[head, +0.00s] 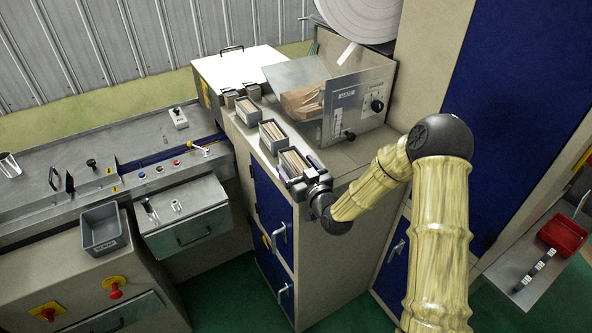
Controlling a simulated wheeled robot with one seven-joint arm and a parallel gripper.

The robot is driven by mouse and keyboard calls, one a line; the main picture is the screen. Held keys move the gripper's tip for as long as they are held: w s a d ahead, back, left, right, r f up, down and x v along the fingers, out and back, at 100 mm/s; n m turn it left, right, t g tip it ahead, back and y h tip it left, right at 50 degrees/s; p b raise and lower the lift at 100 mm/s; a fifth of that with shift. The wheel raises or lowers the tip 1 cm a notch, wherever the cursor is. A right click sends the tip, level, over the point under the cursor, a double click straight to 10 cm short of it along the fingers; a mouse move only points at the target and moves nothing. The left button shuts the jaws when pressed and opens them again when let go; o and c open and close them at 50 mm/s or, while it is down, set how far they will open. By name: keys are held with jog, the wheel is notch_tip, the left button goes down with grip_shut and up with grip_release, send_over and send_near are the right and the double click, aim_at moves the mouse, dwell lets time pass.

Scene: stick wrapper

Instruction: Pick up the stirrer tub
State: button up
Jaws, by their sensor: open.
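Three small grey tubs filled with thin wooden sticks stand in a row along the front edge of the beige machine's top: the rear tub (247,109), the middle tub (272,134) and the front tub (294,165). I cannot read their labels to tell which is the stirrer tub. My gripper (301,186) is open at the near end of the front tub. Its fingers overlap the tub's near end in the picture. I cannot tell whether they touch it. The gripper hides part of that end.
The wrapping machine (354,105), with knobs and a paper roll (362,12) above, stands just behind the tubs. An empty grey bin (102,227) sits at left near the conveyor bench (115,156). A red bin (563,235) is at far right. Blue cabinet doors (270,205) are below the tubs.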

jog(key=c, duration=1.1)
notch_tip(320, 180, up, 10)
jog(key=b, duration=0.3)
dwell(0.3)
